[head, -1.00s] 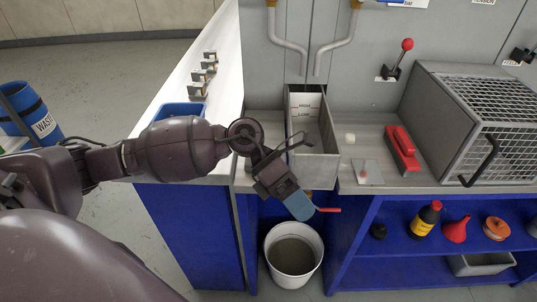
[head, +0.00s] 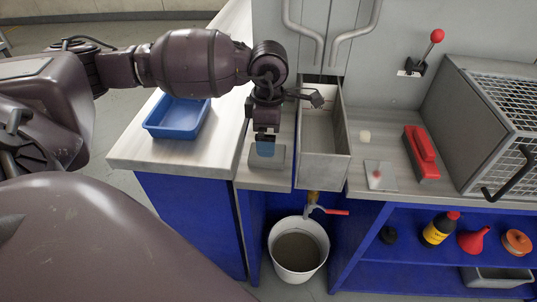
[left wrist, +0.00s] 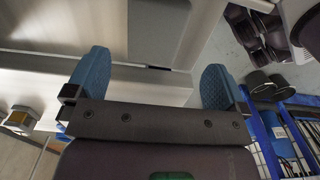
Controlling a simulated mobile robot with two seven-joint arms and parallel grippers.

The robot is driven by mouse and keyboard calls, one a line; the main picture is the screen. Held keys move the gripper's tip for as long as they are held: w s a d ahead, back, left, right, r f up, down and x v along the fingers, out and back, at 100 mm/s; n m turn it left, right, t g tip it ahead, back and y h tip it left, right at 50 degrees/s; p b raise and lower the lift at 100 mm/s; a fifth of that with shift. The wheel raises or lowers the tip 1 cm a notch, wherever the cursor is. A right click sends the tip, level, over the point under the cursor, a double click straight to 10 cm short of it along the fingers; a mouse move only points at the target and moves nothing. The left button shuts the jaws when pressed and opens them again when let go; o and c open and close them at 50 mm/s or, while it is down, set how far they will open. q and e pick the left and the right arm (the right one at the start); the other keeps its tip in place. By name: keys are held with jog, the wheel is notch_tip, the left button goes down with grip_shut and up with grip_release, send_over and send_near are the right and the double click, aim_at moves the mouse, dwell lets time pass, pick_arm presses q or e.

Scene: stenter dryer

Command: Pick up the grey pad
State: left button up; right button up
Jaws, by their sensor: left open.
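The grey pad (head: 277,160) lies on the narrow strip of worktop left of the open grey box, partly hidden by my left gripper. A grey block (left wrist: 157,32) shows beyond the gap, possibly the pad. My right gripper is not in view.
The open grey box (head: 322,168) stands close right of the pad. A blue tray (head: 178,134) sits on the white counter to the left. A red-handled valve (head: 327,211) and a white bucket (head: 298,270) are below. A red brush-like tool (head: 421,152) lies right.

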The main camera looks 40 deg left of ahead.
pick_arm(q)
jog(key=shift+w+f+b, duration=0.15)
jog(key=shift+f+b, duration=0.05)
jog(key=shift+f, duration=1.4)
jog(key=shift+w+f+b, duration=0.15)
jog(key=shift+f+b, duration=0.05)
jog(key=shift+f, duration=1.35)
jog(key=c, duration=0.9)
